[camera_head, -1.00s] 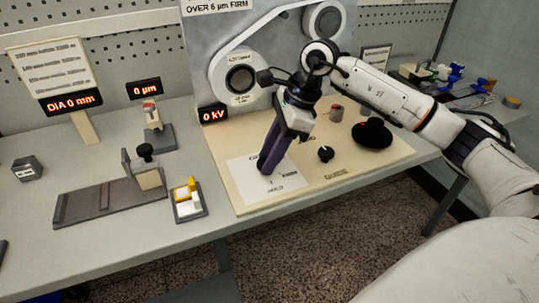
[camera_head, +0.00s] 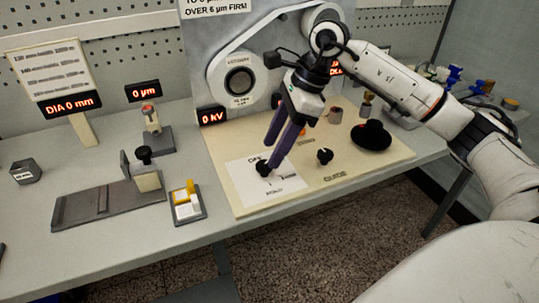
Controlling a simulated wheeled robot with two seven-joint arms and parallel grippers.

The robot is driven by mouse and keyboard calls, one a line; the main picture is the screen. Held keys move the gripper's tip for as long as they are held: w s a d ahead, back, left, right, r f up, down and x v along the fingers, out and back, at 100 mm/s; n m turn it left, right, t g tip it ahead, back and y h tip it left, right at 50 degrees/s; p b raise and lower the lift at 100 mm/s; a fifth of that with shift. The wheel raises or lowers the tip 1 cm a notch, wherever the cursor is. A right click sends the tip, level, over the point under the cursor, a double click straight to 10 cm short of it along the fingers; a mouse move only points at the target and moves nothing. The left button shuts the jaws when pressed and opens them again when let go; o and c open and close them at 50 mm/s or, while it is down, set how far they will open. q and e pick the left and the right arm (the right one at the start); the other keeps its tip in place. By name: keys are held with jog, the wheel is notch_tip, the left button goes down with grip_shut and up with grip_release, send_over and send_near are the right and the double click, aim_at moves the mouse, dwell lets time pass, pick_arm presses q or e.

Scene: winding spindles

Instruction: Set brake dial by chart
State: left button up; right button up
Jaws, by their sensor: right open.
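The brake dial appears to be the small black knob (camera_head: 263,168) on a white label card (camera_head: 262,186) at the front left of the cream panel (camera_head: 330,180). Some of the card's lettering shows, but it is too small to read fully. My right gripper (camera_head: 280,145) is open, its purple fingers pointing down just above and to the right of this knob; contact cannot be told. A chart board (camera_head: 50,68) stands at the back left with lines too small to read. My left gripper is not in view.
A second black knob (camera_head: 324,156) and a large black round handle (camera_head: 371,135) sit on the panel. A grey slide fixture (camera_head: 108,200), a small tray with white and yellow pieces (camera_head: 187,205) and a gauge stand (camera_head: 155,135) stand left. Red displays read 0 kV (camera_head: 212,115) and 0 µm (camera_head: 143,91).

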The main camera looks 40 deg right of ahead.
jog(key=v, duration=0.6)
jog(key=shift+r, duration=0.25)
jog(key=shift+s+d, duration=0.1)
